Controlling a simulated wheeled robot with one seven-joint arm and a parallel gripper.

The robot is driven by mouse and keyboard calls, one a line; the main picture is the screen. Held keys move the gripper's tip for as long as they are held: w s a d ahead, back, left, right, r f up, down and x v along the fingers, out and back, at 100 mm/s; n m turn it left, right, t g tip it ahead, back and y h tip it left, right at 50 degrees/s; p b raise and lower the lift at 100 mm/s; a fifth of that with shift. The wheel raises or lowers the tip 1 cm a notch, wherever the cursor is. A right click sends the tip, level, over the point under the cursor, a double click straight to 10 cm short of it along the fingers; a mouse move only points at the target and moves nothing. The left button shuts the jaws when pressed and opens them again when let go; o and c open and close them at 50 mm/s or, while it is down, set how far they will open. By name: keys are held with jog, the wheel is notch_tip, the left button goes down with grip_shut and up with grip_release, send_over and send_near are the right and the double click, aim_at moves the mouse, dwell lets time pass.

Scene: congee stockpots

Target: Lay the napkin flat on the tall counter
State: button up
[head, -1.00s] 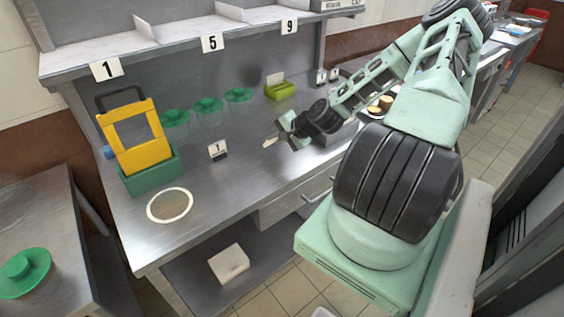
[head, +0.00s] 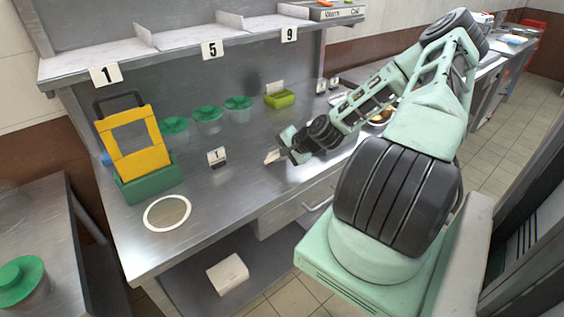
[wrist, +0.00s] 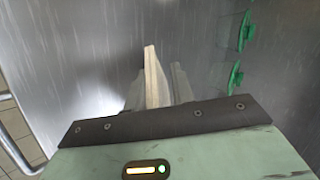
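A pale, off-white napkin (wrist: 153,80) stands out beyond the dark edge of my gripper in the wrist view, narrow and folded-looking. It also shows as a small pale patch (head: 271,156) at the gripper tip in the head view. My gripper (head: 284,150) appears shut on it, though the fingertips are mostly hidden. It is low over the steel counter (head: 245,190), right of the small black number 1 card. I cannot tell whether the napkin touches the counter.
A yellow frame (head: 133,142) in a green box (head: 150,180) stands at the left, behind a pale ring (head: 167,212). Several green-lidded tubs (head: 208,120) and a lime container (head: 279,99) line the back. A numbered shelf (head: 180,38) overhangs. The counter's front middle is clear.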

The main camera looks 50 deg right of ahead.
jog(key=p+v, duration=0.4)
jog(key=v, duration=0.2)
jog(key=shift+r, duration=0.25)
jog(key=shift+s+r+p, duration=0.3)
jog(key=shift+s+p, duration=0.1)
jog(key=shift+s, duration=0.2)
notch_tip(320, 180, up, 8)
jog(key=s+p, duration=0.2)
jog(key=p, duration=0.6)
jog(key=w+a+r+n+g+y+b, duration=0.15)
jog(key=a+n+g, duration=0.45)
jog(key=a, duration=0.7)
jog(key=a+r+n+g+b, duration=0.25)
jog(key=a+n, duration=0.55)
jog(key=a, duration=0.4)
jog(key=s+a+r+n+h+b, duration=0.1)
jog(key=s+a+r+n, duration=0.3)
jog(key=s+a, duration=0.4)
jog(key=s+a+r+n+g+h+b, duration=0.1)
jog(key=s+a+r+n+b, duration=0.2)
jog(key=s+a+r+n, duration=0.2)
jog(key=s+a+n, duration=0.1)
jog(key=s+a, duration=0.2)
jog(key=a, duration=0.2)
jog(key=shift+a+r, duration=0.25)
jog(key=shift+r, duration=0.05)
